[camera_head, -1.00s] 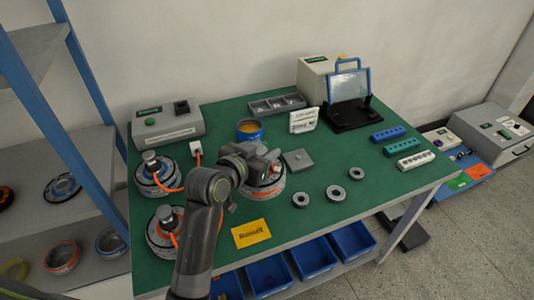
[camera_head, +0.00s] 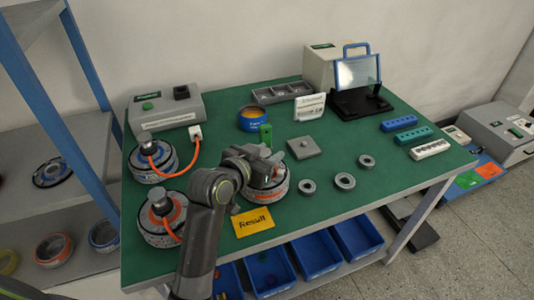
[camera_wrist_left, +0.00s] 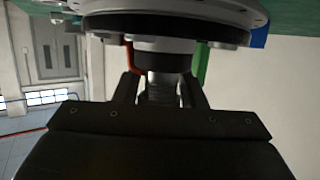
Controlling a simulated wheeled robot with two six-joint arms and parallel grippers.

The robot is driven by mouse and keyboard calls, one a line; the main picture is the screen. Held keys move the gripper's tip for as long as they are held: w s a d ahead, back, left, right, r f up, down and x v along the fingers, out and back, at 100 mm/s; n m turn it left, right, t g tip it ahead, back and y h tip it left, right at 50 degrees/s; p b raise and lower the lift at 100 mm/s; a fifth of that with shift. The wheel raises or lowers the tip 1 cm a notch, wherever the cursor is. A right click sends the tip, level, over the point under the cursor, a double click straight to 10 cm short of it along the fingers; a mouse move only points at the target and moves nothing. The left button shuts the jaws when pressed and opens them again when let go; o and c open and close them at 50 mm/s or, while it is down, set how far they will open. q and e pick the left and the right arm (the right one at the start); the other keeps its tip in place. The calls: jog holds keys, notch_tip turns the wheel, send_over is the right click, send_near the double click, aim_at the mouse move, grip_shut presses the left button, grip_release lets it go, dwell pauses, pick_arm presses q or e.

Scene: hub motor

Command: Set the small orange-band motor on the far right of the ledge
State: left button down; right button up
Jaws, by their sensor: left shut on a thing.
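My left gripper (camera_head: 262,165) is shut on the shaft of a round grey motor (camera_head: 266,196) with an orange band, over the green table. In the left wrist view the fingers (camera_wrist_left: 160,88) close around its shaft, and the wide motor body (camera_wrist_left: 175,20) fills the top. I cannot tell whether this motor touches the table. Another orange-banded motor (camera_head: 158,232) sits at the table's front left, with a blue-banded motor (camera_head: 140,165) behind it. No ledge can be told for certain; a grey shelf unit (camera_head: 88,140) stands at the left. My right gripper is out of view.
The shelves hold more motors, one orange-banded (camera_head: 53,250) and one blue-banded (camera_head: 104,236). Around the held motor are a blue tin (camera_head: 251,124), a grey plate (camera_head: 303,147), a yellow card (camera_head: 253,222) and three rings.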

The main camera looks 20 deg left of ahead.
pick_arm(q)
jog(key=shift+f, duration=0.15)
jog(key=c, duration=0.9)
grip_release()
jog(key=shift+s+f, duration=0.1)
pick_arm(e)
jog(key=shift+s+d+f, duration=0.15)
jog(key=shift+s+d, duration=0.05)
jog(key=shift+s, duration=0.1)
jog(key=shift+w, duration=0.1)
